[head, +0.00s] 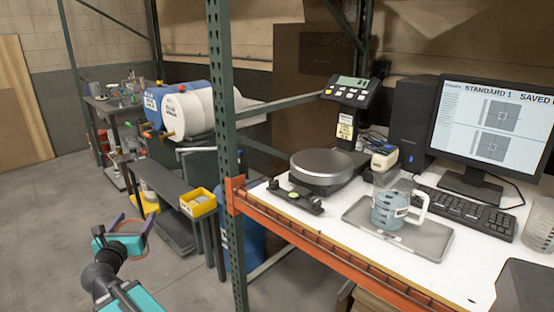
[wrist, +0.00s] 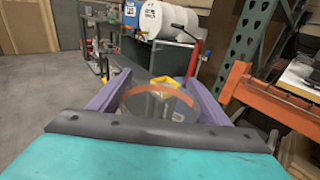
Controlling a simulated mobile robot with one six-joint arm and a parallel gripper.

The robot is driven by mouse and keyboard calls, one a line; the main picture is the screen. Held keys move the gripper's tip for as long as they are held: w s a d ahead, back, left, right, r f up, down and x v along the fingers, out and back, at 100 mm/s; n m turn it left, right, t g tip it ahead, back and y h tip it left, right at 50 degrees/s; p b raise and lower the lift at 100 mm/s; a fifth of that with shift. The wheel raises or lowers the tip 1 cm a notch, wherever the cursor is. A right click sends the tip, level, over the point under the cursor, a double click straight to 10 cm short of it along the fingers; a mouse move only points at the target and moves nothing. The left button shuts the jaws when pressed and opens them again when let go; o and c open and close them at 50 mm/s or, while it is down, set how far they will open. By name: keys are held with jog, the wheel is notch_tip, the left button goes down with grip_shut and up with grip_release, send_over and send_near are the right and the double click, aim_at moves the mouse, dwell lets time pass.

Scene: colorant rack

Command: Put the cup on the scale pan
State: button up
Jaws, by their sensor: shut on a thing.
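A clear cup with an orange-brown rim (wrist: 146,91) sits between the two purple fingers of my gripper (wrist: 160,88) in the wrist view, and I look through it to the floor. In the head view my gripper (head: 133,227) is at the lower left, out over the floor, shut on the cup, of which little shows there. The scale's round grey pan (head: 322,163) is bare on the white bench to the right, well apart from the cup. The scale's display (head: 353,83) stands on a post behind the pan.
A green upright post (head: 228,150) and the bench's orange front beam (head: 310,240) stand between my gripper and the scale. A blue-grey jug (head: 388,210) is on a tray (head: 425,243) right of the scale. A yellow bin (head: 198,203) sits beyond my gripper.

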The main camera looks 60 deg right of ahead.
jog(key=s+d+r+m+g+h, duration=0.1)
jog(key=s+d+r+g, duration=0.1)
jog(key=s+d+r, duration=0.45)
jog(key=s+d+r+m+g+h, duration=0.1)
jog(key=s+d+r+m+g, duration=0.15)
jog(key=s+d, duration=0.7)
jog(key=s+d+r+m+g+h, duration=0.1)
jog(key=s+d+r, duration=0.4)
jog(key=d, duration=0.7)
jog(key=s+d+r+m+g, duration=0.1)
jog(key=s+d+r+g, duration=0.1)
jog(key=s, duration=0.8)
jog(key=s+d+r+m+g, duration=0.2)
jog(key=s+d+r, duration=0.3)
jog(key=s, duration=0.5)
jog(key=s+d+r+m+g, duration=0.2)
jog(key=s+d+r+g, duration=0.2)
jog(key=s, duration=0.6)
jog(key=shift+s+d+p, duration=0.25)
jog(key=shift+d+p, duration=0.1)
jog(key=shift+d, duration=0.25)
jog(key=shift+r, duration=0.1)
jog(key=shift+w+d+r+p, duration=0.1)
jog(key=shift+d+p, duration=0.05)
jog(key=shift+p, duration=0.5)
jog(key=d+p, duration=0.1)
jog(key=p, duration=0.3)
jog(key=shift+w+d, duration=0.1)
jog(key=shift+w, duration=0.3)
